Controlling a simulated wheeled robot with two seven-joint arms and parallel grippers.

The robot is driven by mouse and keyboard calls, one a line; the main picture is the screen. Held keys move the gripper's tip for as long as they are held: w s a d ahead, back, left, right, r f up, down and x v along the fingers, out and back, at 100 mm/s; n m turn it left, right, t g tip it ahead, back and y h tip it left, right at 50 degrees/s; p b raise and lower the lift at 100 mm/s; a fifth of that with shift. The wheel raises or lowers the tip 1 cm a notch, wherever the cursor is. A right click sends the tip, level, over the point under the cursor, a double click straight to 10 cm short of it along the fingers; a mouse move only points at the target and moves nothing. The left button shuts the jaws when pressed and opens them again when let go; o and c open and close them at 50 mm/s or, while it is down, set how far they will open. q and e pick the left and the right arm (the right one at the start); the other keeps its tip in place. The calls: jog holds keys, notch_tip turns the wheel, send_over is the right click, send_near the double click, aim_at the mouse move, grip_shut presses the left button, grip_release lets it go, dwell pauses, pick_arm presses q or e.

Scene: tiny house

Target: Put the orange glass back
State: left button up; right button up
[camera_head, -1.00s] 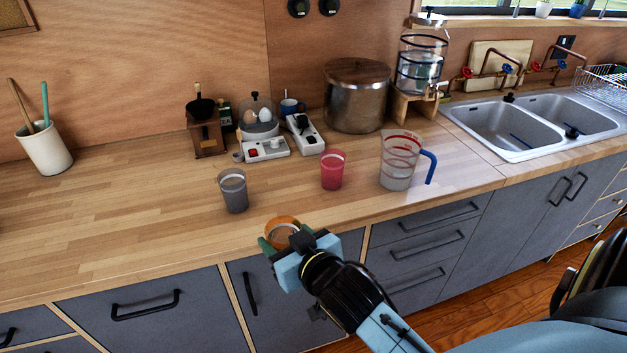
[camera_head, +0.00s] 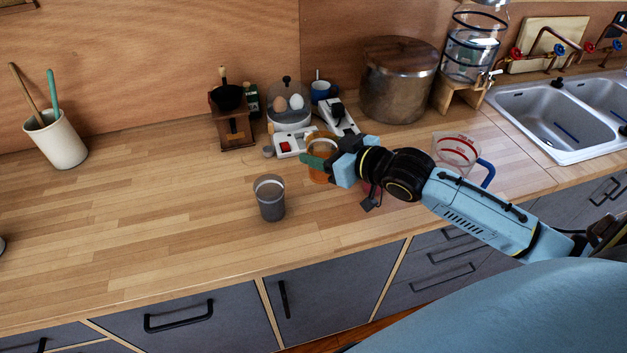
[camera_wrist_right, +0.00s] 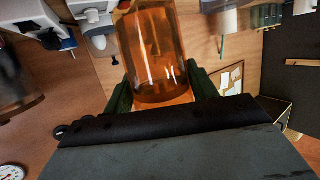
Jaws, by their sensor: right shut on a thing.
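The orange glass (camera_head: 320,146) is between the fingers of my right gripper (camera_head: 318,162), over the counter behind and to the right of the grey glass (camera_head: 270,198). In the right wrist view the orange glass (camera_wrist_right: 152,50) fills the space between the green fingers (camera_wrist_right: 160,88), which are shut on it. In the head view the gripper hides part of the glass, and I cannot tell if its base touches the counter. The red glass is almost wholly hidden behind my right arm. My left gripper is not in view.
A measuring jug (camera_head: 456,150) and a big pot (camera_head: 398,85) are to the right. The counter's left part is clear, up to the utensil cup (camera_head: 57,142).

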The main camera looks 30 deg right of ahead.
jog(key=shift+w+d+r, duration=0.35)
jog(key=shift+w+r, duration=0.1)
jog(key=shift+w+d+f, duration=0.15)
jog(key=shift+w, duration=0.05)
jog(key=shift+f+b, duration=0.5)
jog(key=shift+f, duration=4.2)
jog(key=shift+f, duration=0.2)
jog(key=o, duration=1.2)
jog(key=shift+s, duration=0.1)
jog(key=shift+r, duration=0.1)
jog(key=p+v, duration=0.1)
jog(key=v, duration=1.1)
jog(key=shift+r, duration=0.1)
